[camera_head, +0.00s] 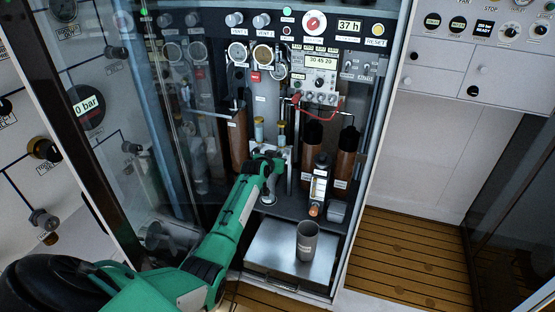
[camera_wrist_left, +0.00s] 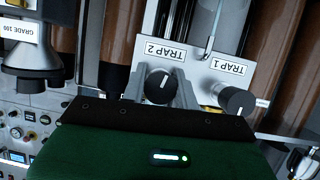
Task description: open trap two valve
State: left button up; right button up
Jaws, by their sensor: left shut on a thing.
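The trap two valve is a black round knob (camera_wrist_left: 161,87) under the upside-down "TRAP 2" label (camera_wrist_left: 165,52) on a white plate in the left wrist view. Its white mark runs roughly up and down in that picture. My left gripper (camera_wrist_left: 163,92) is shut on this knob, with a grey finger on each side of it. In the head view my left gripper (camera_head: 274,160) is at the white plate inside the cabinet and hides the knob. The similar "TRAP 1" knob (camera_wrist_left: 237,101) is just right of it in the wrist view, untouched. My right gripper is out of view.
A grey metal cup (camera_head: 307,241) stands on a steel box top (camera_head: 265,250) at the cabinet's front. Brown cylinders (camera_head: 346,160) stand behind, close to the gripper. The glass door (camera_head: 150,110) is left of my arm. The wooden floor (camera_head: 410,255) at right is clear.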

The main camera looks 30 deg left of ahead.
pick_arm(q)
jog(key=shift+f, duration=0.15)
jog(key=o, duration=1)
jog(key=shift+c, duration=0.2)
jog(key=shift+s, duration=0.1)
jog(key=v, duration=1.3)
jog(key=shift+s+r, duration=0.2)
jog(key=shift+s, duration=0.1)
